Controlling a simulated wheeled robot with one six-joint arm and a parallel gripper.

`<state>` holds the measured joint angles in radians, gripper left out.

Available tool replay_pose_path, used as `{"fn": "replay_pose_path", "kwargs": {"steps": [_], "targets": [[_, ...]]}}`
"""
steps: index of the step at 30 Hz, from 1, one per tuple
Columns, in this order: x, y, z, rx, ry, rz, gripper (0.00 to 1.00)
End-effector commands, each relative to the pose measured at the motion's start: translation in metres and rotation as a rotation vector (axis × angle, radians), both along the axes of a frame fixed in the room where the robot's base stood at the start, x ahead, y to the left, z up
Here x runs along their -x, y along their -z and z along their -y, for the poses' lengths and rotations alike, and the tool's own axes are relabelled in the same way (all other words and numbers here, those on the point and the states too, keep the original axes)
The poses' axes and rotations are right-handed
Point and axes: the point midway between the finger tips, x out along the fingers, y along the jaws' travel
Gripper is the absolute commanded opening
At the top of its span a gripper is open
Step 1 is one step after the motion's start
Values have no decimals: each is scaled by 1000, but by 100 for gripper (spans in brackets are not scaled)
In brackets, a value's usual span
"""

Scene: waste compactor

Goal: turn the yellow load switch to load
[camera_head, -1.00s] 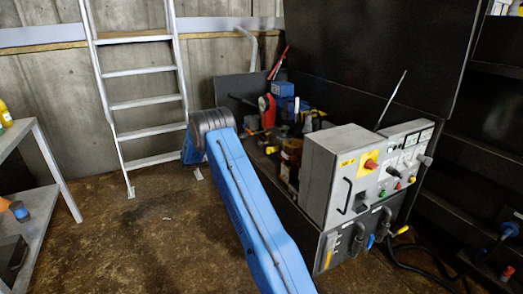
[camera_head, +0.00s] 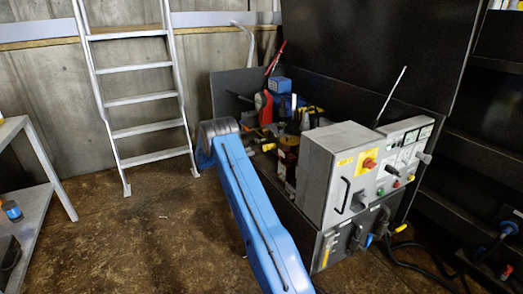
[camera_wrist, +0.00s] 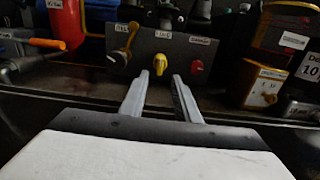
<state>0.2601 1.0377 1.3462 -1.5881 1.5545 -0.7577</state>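The yellow load switch (camera_wrist: 160,63) is a small knob in the middle of a dark panel (camera_wrist: 178,40) in the wrist view. Its upper part looks upright; the small label above it is too blurred to read surely. My gripper (camera_wrist: 160,76) is open. Its two grey fingers point at the panel, one on each side of the yellow knob's line, and look short of it. In the head view, my gripper is hidden behind my blue arm, and I cannot make out this knob there.
An orange-and-black box (camera_wrist: 262,86) stands farther right. In the head view, a grey control box (camera_head: 345,175) stands right of my arm, and a ladder (camera_head: 140,100) stands behind.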

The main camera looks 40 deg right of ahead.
Motion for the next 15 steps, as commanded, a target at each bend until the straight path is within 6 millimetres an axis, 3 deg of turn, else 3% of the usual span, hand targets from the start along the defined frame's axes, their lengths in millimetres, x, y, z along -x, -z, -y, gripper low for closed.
{"fn": "replay_pose_path", "kwargs": {"steps": [9,15], "targets": [[14,0,55,1,2,0,29],[19,0,79,0,1,1,29]]}}
